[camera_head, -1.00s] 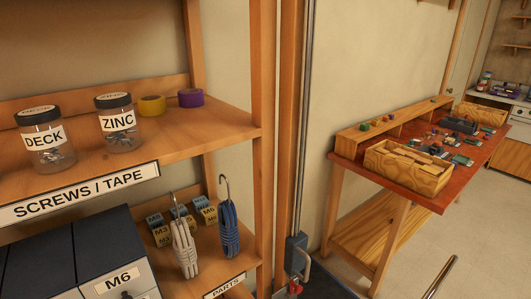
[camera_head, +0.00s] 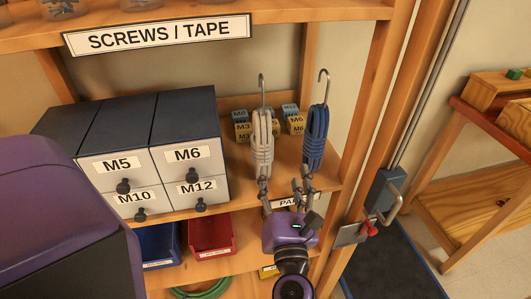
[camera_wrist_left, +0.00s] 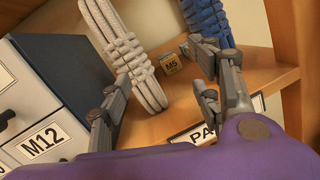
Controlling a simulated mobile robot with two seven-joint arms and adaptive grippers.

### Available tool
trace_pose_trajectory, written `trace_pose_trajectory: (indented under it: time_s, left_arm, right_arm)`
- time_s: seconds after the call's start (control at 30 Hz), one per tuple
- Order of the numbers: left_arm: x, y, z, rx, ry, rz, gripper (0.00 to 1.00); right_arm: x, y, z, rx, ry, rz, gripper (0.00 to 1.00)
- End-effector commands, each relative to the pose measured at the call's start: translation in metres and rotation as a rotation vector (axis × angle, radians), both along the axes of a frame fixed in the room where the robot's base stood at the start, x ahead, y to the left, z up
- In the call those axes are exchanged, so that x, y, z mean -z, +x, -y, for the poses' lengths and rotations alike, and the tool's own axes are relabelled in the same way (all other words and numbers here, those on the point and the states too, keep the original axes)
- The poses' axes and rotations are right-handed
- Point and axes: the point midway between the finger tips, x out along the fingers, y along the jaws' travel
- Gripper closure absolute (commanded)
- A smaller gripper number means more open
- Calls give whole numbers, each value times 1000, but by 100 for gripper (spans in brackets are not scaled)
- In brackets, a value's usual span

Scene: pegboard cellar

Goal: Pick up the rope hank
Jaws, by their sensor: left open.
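Two rope hanks hang from metal hooks at the front of the middle shelf. One is white (camera_head: 262,145), also large in the left wrist view (camera_wrist_left: 125,50). The other is blue (camera_head: 316,138), and its lower part shows at the top of the left wrist view (camera_wrist_left: 207,20). My left gripper (camera_head: 282,192) is open and empty, just below and in front of the hanks. In the left wrist view its fingers (camera_wrist_left: 162,78) are spread, one near the white hank, the other in front of the blue one. I cannot tell whether they touch. My right gripper is not in view.
A drawer cabinet (camera_head: 150,150) stands left of the white hank. Small labelled boxes (camera_head: 243,131) sit behind the hanks. A wooden post (camera_head: 375,110) bounds the shelf on the right. Blue and red bins (camera_head: 210,238) are on the shelf below.

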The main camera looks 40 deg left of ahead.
Motion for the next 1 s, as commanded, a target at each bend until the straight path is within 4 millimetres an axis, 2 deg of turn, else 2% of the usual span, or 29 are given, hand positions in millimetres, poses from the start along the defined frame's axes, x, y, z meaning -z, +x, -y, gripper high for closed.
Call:
trace_pose_trajectory:
  time_s: [0.03, 0.1, 0.23, 0.53, 0.8, 1.0]
  left_arm:
    - [10, -8, -10, -41, -111, 25, 42]
    - [22, -16, -20, -89, -228, 58, 42]
    - [28, -21, -28, -122, -294, 97, 42]
    - [26, 0, -50, -120, -295, 105, 42]
    - [25, 27, -78, -118, -294, 105, 42]
    - [28, 31, -84, -120, -294, 101, 42]
  right_arm:
    - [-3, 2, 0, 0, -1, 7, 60]
    - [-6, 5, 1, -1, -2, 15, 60]
    - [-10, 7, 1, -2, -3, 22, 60]
    - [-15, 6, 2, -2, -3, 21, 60]
    - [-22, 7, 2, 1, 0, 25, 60]
    - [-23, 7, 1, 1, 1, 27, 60]
